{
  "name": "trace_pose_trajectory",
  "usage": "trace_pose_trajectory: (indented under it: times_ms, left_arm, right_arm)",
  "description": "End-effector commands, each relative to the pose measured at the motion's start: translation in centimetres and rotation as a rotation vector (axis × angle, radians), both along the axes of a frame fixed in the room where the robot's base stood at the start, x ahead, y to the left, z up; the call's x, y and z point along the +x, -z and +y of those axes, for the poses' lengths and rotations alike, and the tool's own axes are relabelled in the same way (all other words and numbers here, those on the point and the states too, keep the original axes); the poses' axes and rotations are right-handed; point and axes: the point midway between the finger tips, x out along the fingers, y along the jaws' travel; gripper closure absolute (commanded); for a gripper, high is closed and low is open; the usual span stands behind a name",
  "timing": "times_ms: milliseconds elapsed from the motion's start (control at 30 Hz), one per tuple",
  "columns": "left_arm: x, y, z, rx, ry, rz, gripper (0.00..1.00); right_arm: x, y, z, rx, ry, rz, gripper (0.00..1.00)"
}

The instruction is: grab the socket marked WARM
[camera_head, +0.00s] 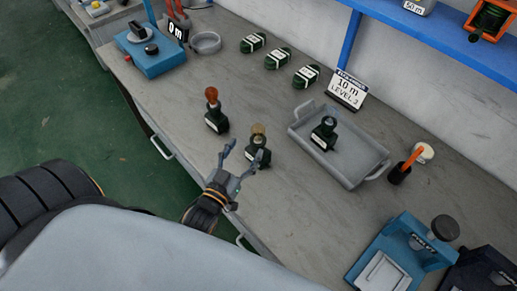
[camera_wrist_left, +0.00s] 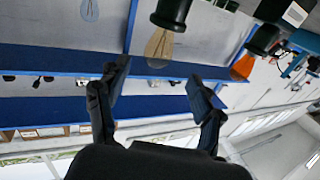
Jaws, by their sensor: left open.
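One has an orange bulb (camera_head: 212,94), one a pale yellowish bulb (camera_head: 257,132), and one a clear bulb (camera_head: 330,121) inside the grey tray (camera_head: 352,172). Their labels are too small to read, so I cannot tell which says WARM. My left gripper (camera_head: 241,157) is open and empty, close to the socket with the pale bulb on its near left side. In the left wrist view that socket (camera_wrist_left: 172,12) is just beyond the spread fingertips (camera_wrist_left: 160,74). The orange bulb (camera_wrist_left: 243,66) is right of them.
A blue device (camera_head: 150,58) and a round dish (camera_head: 205,42) are at the back left. Several green bundles (camera_head: 278,58) lie near the wall by a "10 m LEVEL 2" sign (camera_head: 346,90). A blue press-like device (camera_head: 405,250) stands at lower right.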

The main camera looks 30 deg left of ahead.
Motion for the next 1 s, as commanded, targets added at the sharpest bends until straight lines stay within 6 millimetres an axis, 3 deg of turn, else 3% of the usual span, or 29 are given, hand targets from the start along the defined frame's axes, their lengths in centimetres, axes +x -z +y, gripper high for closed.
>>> trace_pose_trajectory:
  times_ms: [167,433,633,900,933,1000]
  left_arm:
    - [2.3,-0.1,0.1,0.000,0.000,0.000,0.33]
    - [5.0,-0.3,0.0,-0.001,0.000,0.000,0.33]
    - [7.5,0.0,0.0,0.001,0.000,0.001,0.33]
    - [7.9,0.2,0.1,0.001,-0.001,0.002,0.33]
    - [7.9,0.2,0.1,0.001,-0.001,0.002,0.35]
    - [7.9,0.2,0.1,0.001,-0.001,0.002,0.49]
  right_arm:
    - [-0.4,-0.5,0.1,0.001,0.000,0.004,0.37]
    - [3.1,-2.0,0.4,0.008,-0.001,-0.049,0.37]
    - [2.6,-2.6,0.4,0.007,-0.001,-0.040,0.37]
    - [1.4,-2.5,0.3,0.005,-0.001,-0.021,0.37]
    - [1.3,-2.5,0.3,0.004,-0.001,-0.021,0.37]
    - [1.3,-2.4,0.3,0.004,-0.001,-0.021,0.37]
